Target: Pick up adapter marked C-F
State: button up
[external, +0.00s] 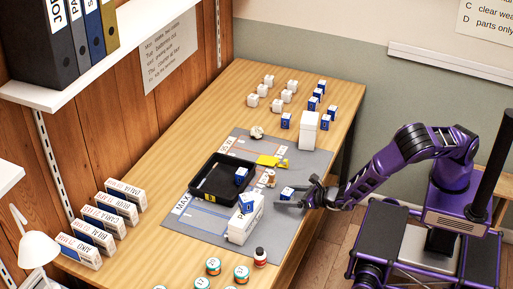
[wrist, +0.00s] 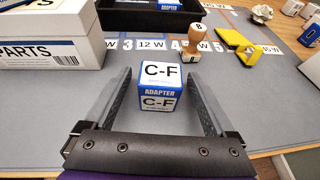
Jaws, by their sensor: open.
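The adapter marked C-F (wrist: 160,86) is a small blue and white box. In the wrist view it stands upright on the grey mat (wrist: 263,97), between the spread fingers of my gripper (wrist: 160,100). My gripper is open, with a finger on each side of the box; I see a gap on both sides. In the external view the adapter (external: 287,193) sits on the mat just left of my gripper (external: 305,196), which is low over the mat's right part.
A white PARTS box (wrist: 52,40) stands to the left of the adapter. Behind are a black tray (external: 197,186), a wooden stamp (wrist: 198,38) and a yellow tool (wrist: 243,42). More blue and white boxes stand at the table's far end. Jars (external: 242,273) stand at the near end.

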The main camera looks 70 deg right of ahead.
jog(key=c, duration=1.4)
